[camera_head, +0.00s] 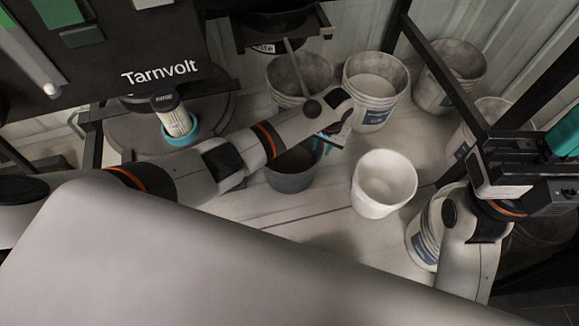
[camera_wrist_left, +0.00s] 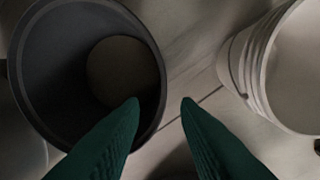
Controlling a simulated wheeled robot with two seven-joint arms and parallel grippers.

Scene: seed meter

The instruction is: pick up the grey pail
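The grey pail (camera_head: 290,178) is dark, open-topped and upright on the pale floor in the head view, partly hidden by my left arm. In the left wrist view the grey pail (camera_wrist_left: 75,12) fills the left side, with its round bottom visible inside. My left gripper (camera_head: 332,137) is over the pail's right side. In the wrist view its two green fingers (camera_wrist_left: 160,102) are apart and empty. The left fingertip overlaps the pail's opening and the right one lies outside it, with the rim between them in the picture. I cannot tell their height. My right gripper (camera_head: 563,140) is at the right edge, partly cut off.
A white pail (camera_head: 384,185) stands right of the grey pail, also in the wrist view (camera_wrist_left: 245,70). Several white buckets (camera_head: 375,95) stand behind and right. A dark frame post (camera_head: 440,70) crosses the right side. A Tarnvolt machine (camera_head: 150,45) fills the upper left.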

